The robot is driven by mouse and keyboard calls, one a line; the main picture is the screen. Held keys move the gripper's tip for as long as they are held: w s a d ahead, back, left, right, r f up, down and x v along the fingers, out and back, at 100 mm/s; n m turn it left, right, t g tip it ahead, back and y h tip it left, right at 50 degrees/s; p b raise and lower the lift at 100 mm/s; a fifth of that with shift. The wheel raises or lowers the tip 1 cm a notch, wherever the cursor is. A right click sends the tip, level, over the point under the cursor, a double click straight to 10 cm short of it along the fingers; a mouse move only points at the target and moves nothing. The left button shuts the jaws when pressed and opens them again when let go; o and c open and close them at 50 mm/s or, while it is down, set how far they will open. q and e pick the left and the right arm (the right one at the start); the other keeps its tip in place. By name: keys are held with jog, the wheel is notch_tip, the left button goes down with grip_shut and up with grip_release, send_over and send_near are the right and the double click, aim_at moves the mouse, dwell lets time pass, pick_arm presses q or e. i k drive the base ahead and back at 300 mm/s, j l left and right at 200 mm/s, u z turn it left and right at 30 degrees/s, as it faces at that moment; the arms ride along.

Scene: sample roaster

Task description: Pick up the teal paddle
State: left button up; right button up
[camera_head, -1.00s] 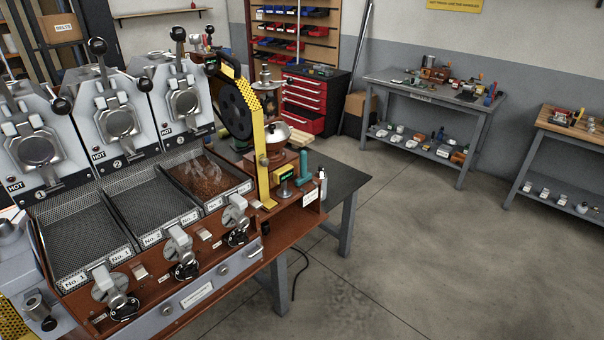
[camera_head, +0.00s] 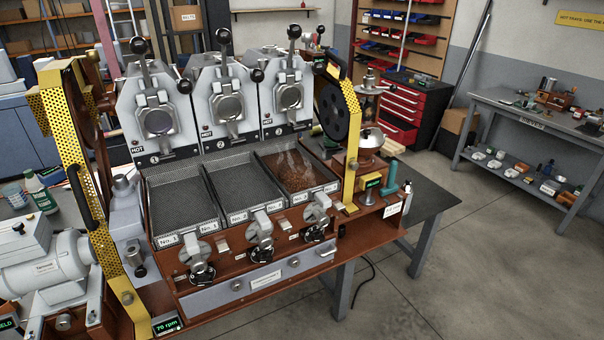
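A small upright teal piece (camera_head: 390,203) stands at the right end of the roaster bench, beside a small green display (camera_head: 373,183). It looks like a handle, but it is too small to tell whether it is the teal paddle. No other teal paddle shows clearly. Neither of my grippers is in view.
The three-barrel sample roaster (camera_head: 225,105) fills the middle, marked HOT. Brown beans lie in the right cooling tray (camera_head: 328,187); the other two trays look empty. Yellow perforated guards (camera_head: 78,135) flank it. Grey floor (camera_head: 480,270) is free at right.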

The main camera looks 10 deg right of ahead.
aim_at(391, 187)
jog(key=i+l+u, duration=0.1)
jog(key=l, duration=0.3)
jog(key=i+l, duration=0.2)
jog(key=l, duration=0.25)
jog(key=i+l+u, duration=0.15)
jog(key=l, duration=0.25)
jog(key=i+l, duration=0.1)
jog(key=l, duration=0.35)
jog(key=i+l+u, duration=0.15)
jog(key=l, duration=0.25)
